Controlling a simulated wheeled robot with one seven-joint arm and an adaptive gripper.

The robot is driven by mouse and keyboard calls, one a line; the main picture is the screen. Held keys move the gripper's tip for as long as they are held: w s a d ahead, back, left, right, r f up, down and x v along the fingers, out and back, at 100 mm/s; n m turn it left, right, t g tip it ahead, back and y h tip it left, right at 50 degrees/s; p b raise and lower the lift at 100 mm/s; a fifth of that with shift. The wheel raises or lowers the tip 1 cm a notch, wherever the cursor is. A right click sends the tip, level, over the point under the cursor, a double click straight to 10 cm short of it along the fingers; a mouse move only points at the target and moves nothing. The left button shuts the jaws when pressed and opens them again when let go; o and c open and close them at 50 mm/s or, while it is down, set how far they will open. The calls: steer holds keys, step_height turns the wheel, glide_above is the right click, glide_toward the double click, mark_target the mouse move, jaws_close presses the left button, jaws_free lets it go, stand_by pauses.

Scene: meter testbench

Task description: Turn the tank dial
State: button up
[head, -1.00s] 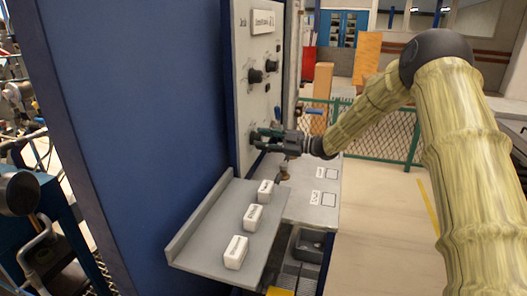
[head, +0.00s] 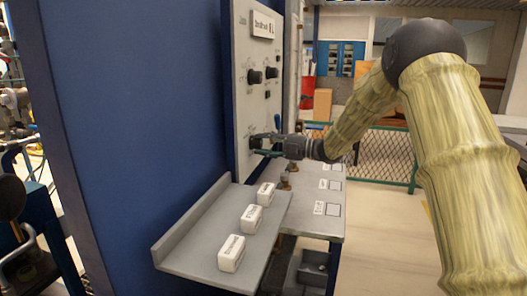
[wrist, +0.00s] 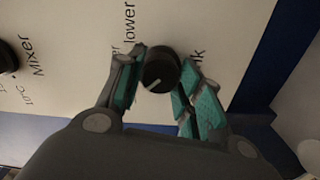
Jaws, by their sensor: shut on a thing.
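The tank dial (wrist: 160,70) is a round black knob with a pale pointer line, on the white panel (wrist: 225,25). Beside it in the wrist view is a label partly hidden, ending in "nk". My gripper (wrist: 158,82) is shut on the dial, with one teal-padded finger on each side of it. The pointer line slants toward the lower left in the wrist view. In the head view my gripper (head: 262,143) is at the lower part of the upright panel (head: 243,100), and its fingers mostly hide the dial.
Two other black knobs (head: 255,76) (head: 271,72) sit higher on the panel. A grey shelf (head: 185,250) below bears three white labelled blocks (head: 232,253). A bench (head: 310,225) with small labels lies right of it. A blue cabinet wall (head: 140,120) stands at the left.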

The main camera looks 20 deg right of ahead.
stand_by(0.5)
steer(key=o, duration=1)
steer(key=shift+s, duration=0.15)
steer(key=shift+o, duration=0.2)
steer(key=v, duration=1.2)
